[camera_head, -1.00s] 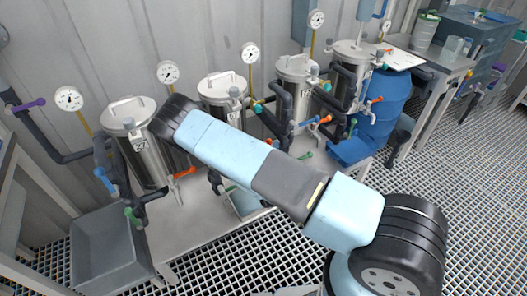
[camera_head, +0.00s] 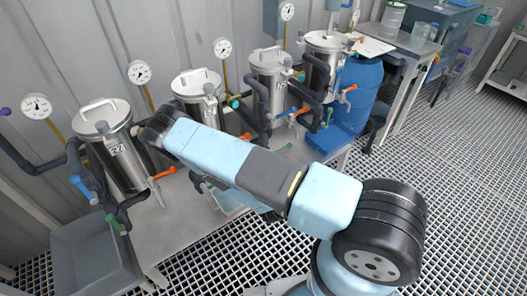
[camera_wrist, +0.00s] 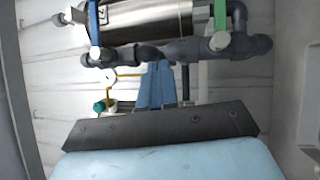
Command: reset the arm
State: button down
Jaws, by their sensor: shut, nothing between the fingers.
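My light blue and black arm crosses the middle of the head view, its dark far bend in front of the two left vessels. My gripper (camera_wrist: 158,72) shows in the wrist view as two blue fingers close together beyond a dark plate. It is shut and empty, pointing towards dark pipework under a steel vessel. In the head view I cannot make out the fingers; the arm hides that area. The vessel marked 27 (camera_head: 121,165) stands at the left with a handled lid, its right edge close to my arm in the picture.
Three more steel vessels, including a second one (camera_head: 187,83), run along the wall with gauges, pipes and coloured valve handles. A grey tub (camera_head: 90,262) sits front left. A blue barrel (camera_head: 360,90) and a side table (camera_head: 422,47) stand right. Grating floor (camera_head: 465,180) is open at right.

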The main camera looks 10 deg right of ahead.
jog(key=shift+s+d+f, duration=0.2)
jog(key=shift+s+d, duration=0.35)
jog(key=shift+s, duration=0.25)
jog(key=shift+s+d+f, duration=0.15)
jog(key=shift+s+d, duration=0.4)
jog(key=shift+s, duration=0.2)
